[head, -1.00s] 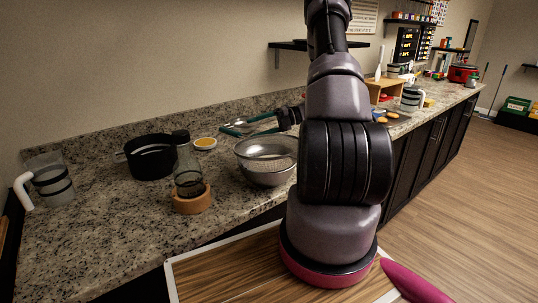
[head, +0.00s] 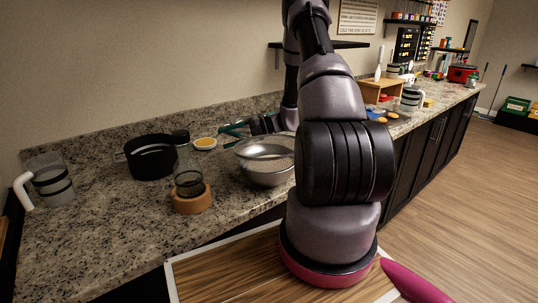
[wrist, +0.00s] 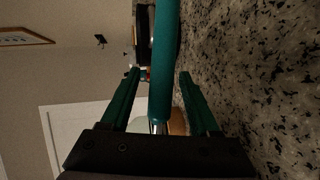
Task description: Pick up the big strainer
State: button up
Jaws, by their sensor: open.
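The big strainer (head: 266,162) appears to be the wide silver bowl on the counter, left of my arm in the head view. In the wrist view, a bright teal handle (wrist: 164,60) with a short metal shaft runs between my fingers; it appears to belong to the strainer. My gripper (head: 234,135) is just behind the bowl in the head view, pointing left. In the wrist view my gripper (wrist: 160,80) is open, with a dark green finger on each side of the handle. Contact with either finger cannot be made out. The strainer's bowl is outside the wrist view.
A black pot (head: 152,160), a small orange-filled dish (head: 205,143) and a glass bottle (head: 188,165) in a wooden holder (head: 191,202) stand left of the strainer. A white-handled pitcher (head: 53,184) is far left. The counter front (head: 120,235) is bare.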

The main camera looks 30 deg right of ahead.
jog(key=shift+c, duration=0.4)
grip_shut()
dwell(1.0)
